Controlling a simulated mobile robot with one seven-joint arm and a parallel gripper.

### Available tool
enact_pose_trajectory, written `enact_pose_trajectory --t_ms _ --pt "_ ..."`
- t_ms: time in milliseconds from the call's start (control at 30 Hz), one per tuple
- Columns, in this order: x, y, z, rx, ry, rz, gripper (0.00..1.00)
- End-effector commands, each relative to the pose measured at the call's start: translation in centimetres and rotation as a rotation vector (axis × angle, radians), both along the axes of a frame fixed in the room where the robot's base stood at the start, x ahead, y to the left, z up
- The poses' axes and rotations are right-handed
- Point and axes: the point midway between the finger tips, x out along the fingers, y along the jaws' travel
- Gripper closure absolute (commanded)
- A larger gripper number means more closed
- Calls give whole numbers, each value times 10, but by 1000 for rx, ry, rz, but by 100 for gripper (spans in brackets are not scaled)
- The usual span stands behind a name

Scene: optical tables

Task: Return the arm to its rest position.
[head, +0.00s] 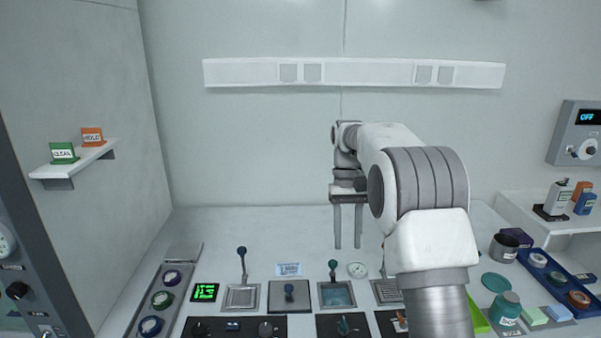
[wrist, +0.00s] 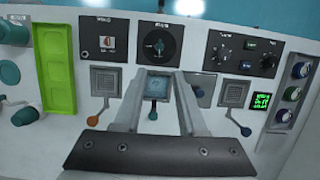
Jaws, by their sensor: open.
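My gripper (head: 348,226) hangs from my arm above the table in the head view, with its two fingers pointing down and a gap between them. It is open and empty. In the wrist view my gripper (wrist: 160,84) shows as two fingers reaching forward from a dark plate, apart, with a blue-screened panel visible between them. The fingers appear clear of the table top. My arm hides part of the table's right-middle area in the head view.
The white table (head: 215,225) carries a blue-knobbed lever (head: 242,262), a green-knobbed lever (head: 333,270), a small gauge (head: 357,269) and a green display (head: 205,292). Jars and a blue tray (head: 557,275) stand at right. A shelf (head: 75,163) with two signs is at left.

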Motion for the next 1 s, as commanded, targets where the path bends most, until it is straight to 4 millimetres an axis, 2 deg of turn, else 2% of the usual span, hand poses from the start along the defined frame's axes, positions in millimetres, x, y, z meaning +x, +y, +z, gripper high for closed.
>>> enact_pose_trajectory --t_ms 33,200,500,767,1000 --pt "-9 -1 16 1 -32 -1 60" --pt "-41 -2 54 3 -132 -4 60" --pt "-110 -3 98 5 -309 -7 60" --pt "-178 -4 113 6 -460 -10 60" --pt "-239 -5 105 5 -601 -11 60"
